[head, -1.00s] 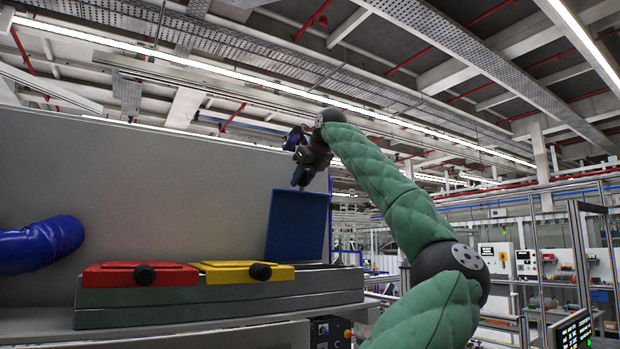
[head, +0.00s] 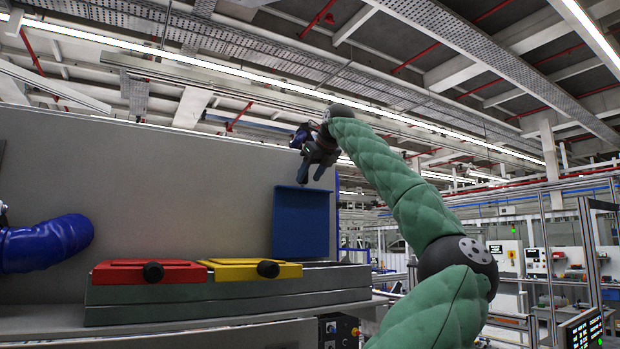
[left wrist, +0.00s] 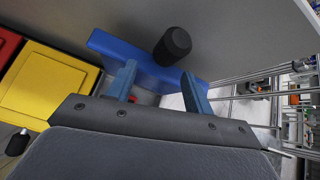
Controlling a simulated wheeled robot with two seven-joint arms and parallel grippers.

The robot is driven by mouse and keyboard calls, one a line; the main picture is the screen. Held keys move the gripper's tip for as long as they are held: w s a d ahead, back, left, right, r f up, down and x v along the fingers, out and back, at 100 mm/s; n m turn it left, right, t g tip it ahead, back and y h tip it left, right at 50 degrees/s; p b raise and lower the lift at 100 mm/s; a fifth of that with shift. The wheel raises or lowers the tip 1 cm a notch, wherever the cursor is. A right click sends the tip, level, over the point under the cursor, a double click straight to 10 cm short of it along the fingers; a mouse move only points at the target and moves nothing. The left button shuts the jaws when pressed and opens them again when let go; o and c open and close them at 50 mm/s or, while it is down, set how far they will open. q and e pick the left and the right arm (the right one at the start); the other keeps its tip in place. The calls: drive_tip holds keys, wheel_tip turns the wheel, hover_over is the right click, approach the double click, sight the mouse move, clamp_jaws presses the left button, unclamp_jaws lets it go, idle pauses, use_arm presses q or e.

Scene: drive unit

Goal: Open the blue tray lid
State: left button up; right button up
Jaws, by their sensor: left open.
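The blue tray lid (head: 301,225) stands raised, about upright, at the right end of the grey-green tray unit (head: 215,300). In the left wrist view the blue lid (left wrist: 150,68) shows as a narrow slab with a black knob (left wrist: 173,46) on it. My left gripper (head: 311,178) is at the end of the green arm, just above the lid's top edge. In the left wrist view its two blue fingers (left wrist: 158,74) are spread apart and empty, pointing toward the lid near the knob. Contact with the lid cannot be told. My right gripper does not show.
A red lid (head: 145,272) and a yellow lid (head: 245,270), each with a black knob, lie flat left of the blue lid. A grey panel (head: 150,180) stands behind them. The space right of the blue lid looks open.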

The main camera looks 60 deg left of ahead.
use_arm(q)
drive_tip(key=b+v, duration=0.2)
drive_tip(key=v, duration=0.5)
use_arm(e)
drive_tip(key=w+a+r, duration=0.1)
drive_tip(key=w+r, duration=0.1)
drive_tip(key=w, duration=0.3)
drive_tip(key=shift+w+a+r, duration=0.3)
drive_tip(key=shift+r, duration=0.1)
